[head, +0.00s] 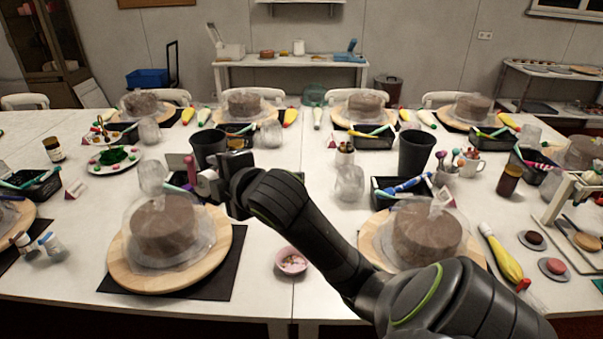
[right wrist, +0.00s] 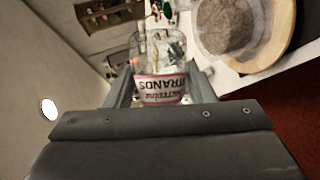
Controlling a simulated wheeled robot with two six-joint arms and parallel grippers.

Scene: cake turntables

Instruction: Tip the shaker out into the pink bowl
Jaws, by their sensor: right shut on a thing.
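My right gripper (head: 212,183) comes in from the right and is above the back edge of the left front cake. It is shut on the shaker, a clear container with a pink and white label (right wrist: 160,88), seen between the fingers in the right wrist view; the label's lettering is upside down there. In the head view the gripper mostly hides the shaker, and a pink part (head: 192,166) shows at the fingers. The pink bowl (head: 291,261) stands on the table, lower and to the right of the gripper, with small specks inside. My left gripper is out of view.
A wrapped cake on a round wooden board (head: 222,250) stands left of the bowl, and another wrapped cake (head: 425,235) stands to its right. Dark cups (head: 416,152), clear jars (head: 348,183) and trays fill the middle. The table around the bowl is clear.

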